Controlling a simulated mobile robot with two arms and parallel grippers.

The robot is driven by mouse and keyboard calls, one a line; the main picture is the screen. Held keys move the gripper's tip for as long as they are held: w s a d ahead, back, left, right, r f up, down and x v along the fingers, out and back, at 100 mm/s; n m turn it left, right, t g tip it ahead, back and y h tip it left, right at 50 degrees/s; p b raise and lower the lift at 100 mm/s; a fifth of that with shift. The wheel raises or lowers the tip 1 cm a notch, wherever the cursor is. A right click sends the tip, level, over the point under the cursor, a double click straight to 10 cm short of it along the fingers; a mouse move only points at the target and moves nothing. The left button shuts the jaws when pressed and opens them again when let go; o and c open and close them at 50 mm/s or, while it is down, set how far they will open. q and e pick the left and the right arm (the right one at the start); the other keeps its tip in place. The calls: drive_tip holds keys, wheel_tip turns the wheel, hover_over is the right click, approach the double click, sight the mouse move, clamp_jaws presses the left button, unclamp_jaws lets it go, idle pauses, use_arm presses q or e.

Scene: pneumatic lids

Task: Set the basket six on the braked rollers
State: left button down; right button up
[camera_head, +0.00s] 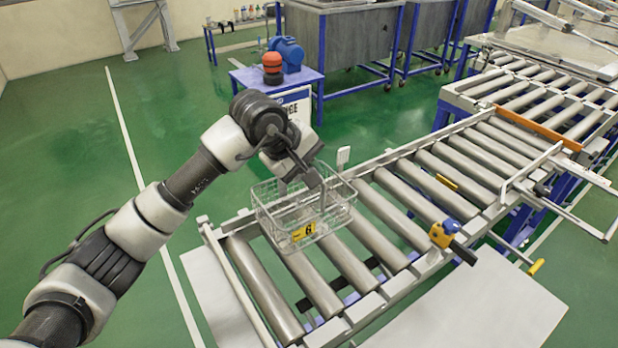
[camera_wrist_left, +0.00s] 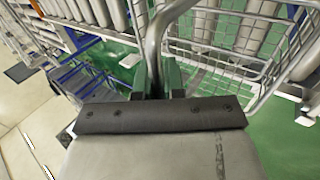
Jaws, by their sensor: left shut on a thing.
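A wire basket (camera_head: 275,213) with a yellow tag marked 6 (camera_head: 303,232) is at the near-left end of the roller conveyor, over the rollers (camera_head: 262,286). I cannot tell whether it rests on them or hangs just above. My left gripper (camera_head: 312,180) reaches in from the left and is shut on the basket's handle. In the left wrist view my left gripper (camera_wrist_left: 158,80) is shut on the grey handle bar (camera_wrist_left: 155,35), with the basket mesh (camera_wrist_left: 240,62) beyond it. My right gripper is not in view.
A yellow and blue fitting (camera_head: 444,233) sits on the conveyor's near rail. An orange bar (camera_head: 538,128) crosses the rollers farther right. A blue table (camera_head: 250,78) with a red and black item and a blue motor stands behind. Pale flat panels lie at floor level beside the conveyor.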

use_arm(q)
wheel_tip(320, 180, down, 3)
drive_tip(key=shift+f+p, duration=0.15)
drive_tip(key=shift+p, duration=0.75)
drive_tip(key=shift+f, duration=0.35)
drive_tip(key=shift+f, duration=0.15)
drive_tip(key=c, duration=1.2)
unclamp_jaws()
